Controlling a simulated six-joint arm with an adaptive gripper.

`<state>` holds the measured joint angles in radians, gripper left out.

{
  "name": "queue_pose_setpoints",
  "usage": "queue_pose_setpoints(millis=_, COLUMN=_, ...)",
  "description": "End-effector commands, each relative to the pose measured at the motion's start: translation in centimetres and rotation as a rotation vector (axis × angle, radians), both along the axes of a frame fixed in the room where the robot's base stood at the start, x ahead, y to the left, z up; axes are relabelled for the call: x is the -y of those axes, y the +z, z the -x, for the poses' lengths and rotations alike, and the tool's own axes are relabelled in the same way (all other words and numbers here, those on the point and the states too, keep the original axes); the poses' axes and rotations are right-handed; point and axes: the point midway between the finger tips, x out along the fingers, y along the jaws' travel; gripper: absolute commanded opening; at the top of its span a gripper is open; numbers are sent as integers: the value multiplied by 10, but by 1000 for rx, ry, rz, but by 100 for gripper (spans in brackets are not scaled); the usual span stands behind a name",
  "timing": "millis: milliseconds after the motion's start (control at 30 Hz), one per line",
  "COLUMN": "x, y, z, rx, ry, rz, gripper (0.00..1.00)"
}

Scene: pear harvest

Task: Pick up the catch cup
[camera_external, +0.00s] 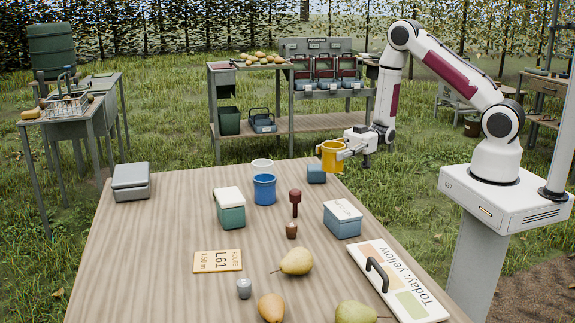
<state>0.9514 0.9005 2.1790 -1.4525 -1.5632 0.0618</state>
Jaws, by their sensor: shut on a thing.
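A yellow cup (331,158) is held upright above the far right edge of the wooden table (150,240). My gripper (342,152) is shut on its right side. A blue cup (264,190) stands on the table to the left and nearer. A white cup (262,166) stands just behind the blue one. A board (402,283) with a black handle lies at the table's right edge and reads "Today: yellow".
A green box (230,213), a blue box (342,222), a small blue block (316,174), a dark red tool (295,199) and a grey case (131,183) stand on the table. Several pears (296,262) lie at the front. A route card (217,262) lies left of centre. The table's left side is mostly clear.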

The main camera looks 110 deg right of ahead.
Motion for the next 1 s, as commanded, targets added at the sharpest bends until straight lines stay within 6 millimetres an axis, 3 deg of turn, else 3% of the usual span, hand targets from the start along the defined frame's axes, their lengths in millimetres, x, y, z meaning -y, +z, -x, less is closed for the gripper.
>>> queue_pose_setpoints(millis=733, x=-2, y=1, z=-1, rx=0, ry=5, rz=0, gripper=27)
queue_pose_setpoints(millis=1000, x=-29, y=1, z=-11, rx=0, ry=62, rz=0, gripper=27)
